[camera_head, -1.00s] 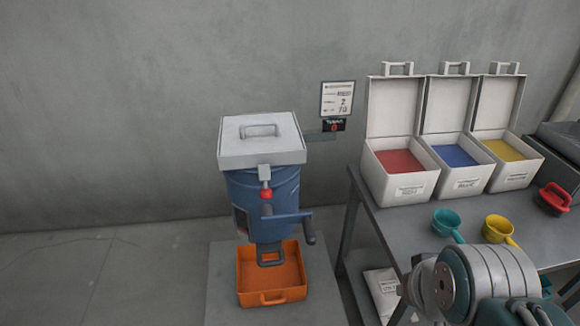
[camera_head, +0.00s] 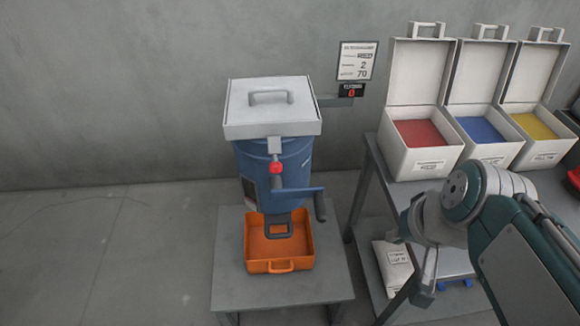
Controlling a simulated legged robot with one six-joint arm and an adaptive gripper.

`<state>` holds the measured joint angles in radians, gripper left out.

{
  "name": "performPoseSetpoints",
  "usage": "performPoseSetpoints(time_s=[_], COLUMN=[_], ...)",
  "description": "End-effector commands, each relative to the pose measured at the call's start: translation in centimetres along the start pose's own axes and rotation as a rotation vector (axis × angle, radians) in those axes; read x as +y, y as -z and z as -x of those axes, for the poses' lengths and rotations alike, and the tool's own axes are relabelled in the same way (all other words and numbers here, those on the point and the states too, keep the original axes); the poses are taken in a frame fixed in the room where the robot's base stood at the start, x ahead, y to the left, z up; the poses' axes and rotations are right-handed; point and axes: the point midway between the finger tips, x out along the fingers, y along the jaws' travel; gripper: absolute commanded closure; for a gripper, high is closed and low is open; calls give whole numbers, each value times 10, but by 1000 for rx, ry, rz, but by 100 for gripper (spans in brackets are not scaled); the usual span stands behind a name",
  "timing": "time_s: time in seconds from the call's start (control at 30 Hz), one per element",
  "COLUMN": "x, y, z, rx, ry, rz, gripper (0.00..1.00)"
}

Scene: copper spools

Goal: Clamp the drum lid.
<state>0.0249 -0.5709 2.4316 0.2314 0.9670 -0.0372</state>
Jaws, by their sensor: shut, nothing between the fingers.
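The blue drum (camera_head: 290,165) stands in the middle of the head view. Its square light-grey lid (camera_head: 258,122) lies on top and has a bar handle (camera_head: 270,97). At the front, under the lid's edge, is a clamp with a red knob (camera_head: 276,168); whether it is fastened I cannot tell. My gripper (camera_head: 424,298) points down at the right, in front of the table and well apart from the drum. It is shut and holds nothing.
A crank handle (camera_head: 321,208) sticks out at the drum's right. An orange tray (camera_head: 250,245) sits below on a grey stand (camera_head: 228,285). Open bins of red, blue and yellow material stand on the table (camera_head: 374,160) at right. Floor at left is clear.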

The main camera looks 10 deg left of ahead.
Motion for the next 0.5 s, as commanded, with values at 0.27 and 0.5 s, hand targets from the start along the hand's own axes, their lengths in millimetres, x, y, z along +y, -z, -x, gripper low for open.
performPoseSetpoints(time_s=[0.27,0.5], x=[-47,-76], y=[39,90], z=[-44,-82], rx=[-267,-419], ry=[320,609], rz=[-268,-517], gripper=[100,100])
